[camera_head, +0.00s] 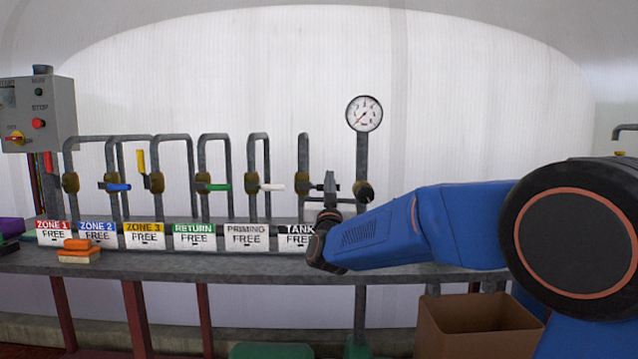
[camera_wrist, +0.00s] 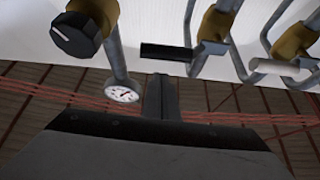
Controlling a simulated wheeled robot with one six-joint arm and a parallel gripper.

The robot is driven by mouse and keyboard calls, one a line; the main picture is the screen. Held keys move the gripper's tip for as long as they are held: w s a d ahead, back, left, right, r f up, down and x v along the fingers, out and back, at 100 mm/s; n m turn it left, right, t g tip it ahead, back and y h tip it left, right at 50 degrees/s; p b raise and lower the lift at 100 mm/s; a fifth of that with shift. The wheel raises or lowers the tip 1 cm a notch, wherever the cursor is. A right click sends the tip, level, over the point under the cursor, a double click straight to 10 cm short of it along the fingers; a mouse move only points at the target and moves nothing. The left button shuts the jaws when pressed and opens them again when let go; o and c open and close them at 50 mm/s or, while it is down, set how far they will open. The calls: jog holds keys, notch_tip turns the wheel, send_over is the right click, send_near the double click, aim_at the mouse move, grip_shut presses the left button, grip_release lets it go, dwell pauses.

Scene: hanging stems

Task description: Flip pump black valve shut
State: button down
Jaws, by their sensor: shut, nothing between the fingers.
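The black valve lever (camera_wrist: 166,51) lies crosswise to its grey pipe in the wrist view, reaching left from its brass body (camera_wrist: 217,27). In the head view the brass body (camera_head: 303,186) stands above the TANK sign (camera_head: 297,240), and the black lever is mostly hidden behind my gripper. My gripper (camera_head: 330,182) points up in front of it. In the wrist view my gripper (camera_wrist: 159,80) is shut and empty, its tips just below the lever in the picture. Whether they touch it I cannot tell.
A white lever (camera_wrist: 277,67) is the neighbour on one side; a round black knob (camera_wrist: 78,33) and the gauge (camera_head: 364,114) pipe are on the other. Green (camera_head: 218,187), blue (camera_head: 118,187) and yellow (camera_head: 141,162) levers stand further left. The bench (camera_head: 230,265) runs below.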

jog(key=s+r+v, duration=0.1)
jog(key=v, duration=0.8)
jog(key=shift+s+d+r, duration=0.1)
jog(key=shift+d+r, duration=0.05)
jog(key=s+d+f+g, duration=0.6)
jog(key=s+f, duration=0.4)
jog(key=s, duration=0.4)
jog(key=s+d+f+n+g+y, duration=0.1)
jog(key=s+d+f+g, duration=0.6)
jog(key=s+f, duration=0.3)
jog(key=s+d+f+g, duration=0.6)
jog(key=s+d+f, duration=0.3)
jog(key=s, duration=0.9)
jog(key=shift+s+f+y, duration=0.3)
jog(key=shift+s+f, duration=0.05)
jog(key=shift+f, duration=0.35)
jog(key=shift+d, duration=0.15)
